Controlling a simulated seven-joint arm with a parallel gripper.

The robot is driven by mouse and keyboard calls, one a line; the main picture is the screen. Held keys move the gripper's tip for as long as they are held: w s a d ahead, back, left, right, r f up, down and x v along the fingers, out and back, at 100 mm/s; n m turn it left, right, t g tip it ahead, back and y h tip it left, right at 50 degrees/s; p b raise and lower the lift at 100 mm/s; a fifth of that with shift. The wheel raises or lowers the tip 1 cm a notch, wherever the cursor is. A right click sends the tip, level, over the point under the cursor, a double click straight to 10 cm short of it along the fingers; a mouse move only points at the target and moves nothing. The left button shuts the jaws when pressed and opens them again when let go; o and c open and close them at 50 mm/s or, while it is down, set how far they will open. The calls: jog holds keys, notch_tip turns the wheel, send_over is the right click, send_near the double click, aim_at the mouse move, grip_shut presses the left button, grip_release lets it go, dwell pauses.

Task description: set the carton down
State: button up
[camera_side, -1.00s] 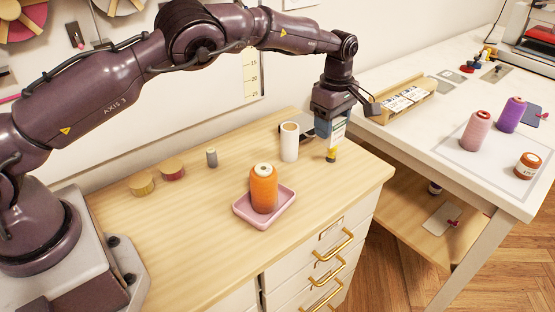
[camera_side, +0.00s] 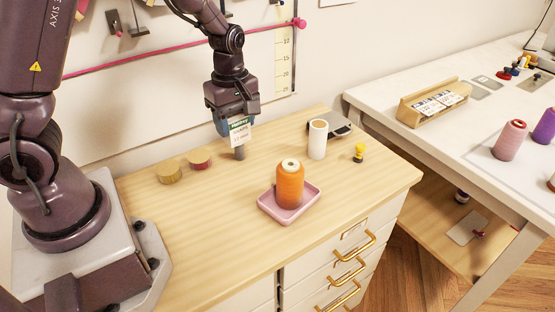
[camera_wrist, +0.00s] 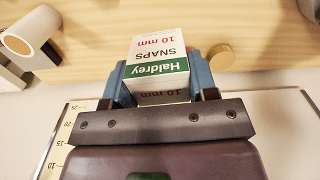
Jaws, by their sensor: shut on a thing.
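The carton (camera_side: 240,131) is a small white box with a green band, lettered "Haldrey SNAPS 10 mm" in the wrist view (camera_wrist: 158,62). My gripper (camera_side: 234,116) is shut on it, with blue fingers at its two sides in the wrist view (camera_wrist: 160,82). The carton hangs below the gripper at the back of the wooden cabinet top (camera_side: 220,215), seemingly above the surface.
Two round tins, one yellow (camera_side: 169,172) and one red (camera_side: 199,160), stand left of the carton. An orange thread cone (camera_side: 290,186) sits in a pink tray (camera_side: 268,208). A white roll (camera_side: 317,140) and a yellow-black piece (camera_side: 359,153) stand right. The front left top is clear.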

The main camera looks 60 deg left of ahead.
jog(key=shift+s+f, duration=0.45)
jog(key=shift+s, duration=0.15)
jog(key=shift+w+a+m, duration=0.15)
jog(key=shift+w+m, duration=0.05)
jog(key=shift+m, duration=0.2)
jog(key=w+a+f, duration=0.1)
jog(key=w+f, duration=0.2)
jog(key=w, duration=0.1)
jog(key=w+a+f, duration=0.1)
jog(key=w+f, duration=0.2)
jog(key=w, duration=0.1)
jog(key=w+a+f, duration=0.1)
jog(key=w+f, duration=0.2)
jog(key=w, duration=0.1)
jog(key=shift+w, duration=0.35)
jog(key=shift+w+a+f, duration=0.15)
jog(key=shift+w+f, duration=0.25)
jog(key=shift+f, duration=1.6)
jog(key=shift+f, duration=0.1)
jog(key=o, duration=0.9)
jog(key=shift+f, duration=0.1)
jog(key=shift+o, duration=0.2)
